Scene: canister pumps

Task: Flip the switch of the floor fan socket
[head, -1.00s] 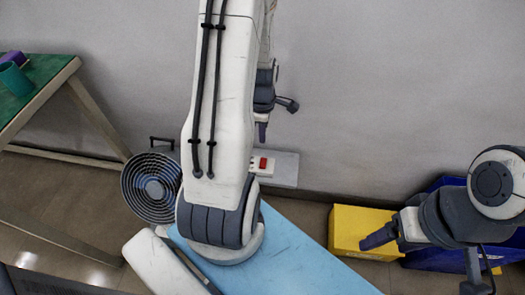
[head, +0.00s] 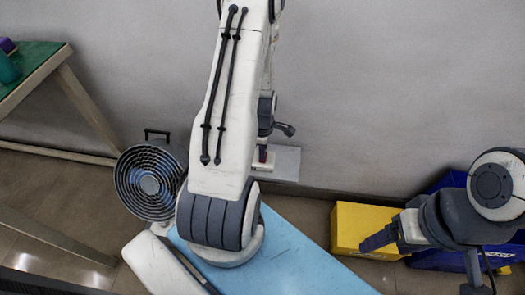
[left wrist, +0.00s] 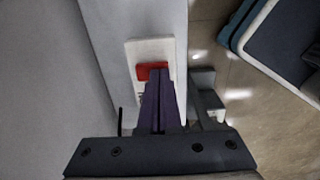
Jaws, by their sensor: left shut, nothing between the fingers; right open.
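The socket (left wrist: 152,49) is a white plate with a red rocker switch (left wrist: 151,70), mounted on a grey panel. In the left wrist view, the fingertips of my left gripper (left wrist: 159,82) overlap the switch's lower edge; contact cannot be told. That gripper is shut with nothing between its purple fingers. In the head view, the left gripper (head: 262,154) is in front of the socket (head: 263,166) and hides most of it. The floor fan (head: 150,182), round with a dark grille, stands left of my left arm. My right gripper (head: 378,239) is open, by the yellow box.
The grey panel (head: 287,163) is low against the wall. A yellow box (head: 350,222) and a blue crate (head: 445,259) are on the right. A green-topped table (head: 30,66) stands at the left. A light blue surface (head: 290,250) lies below my left arm.

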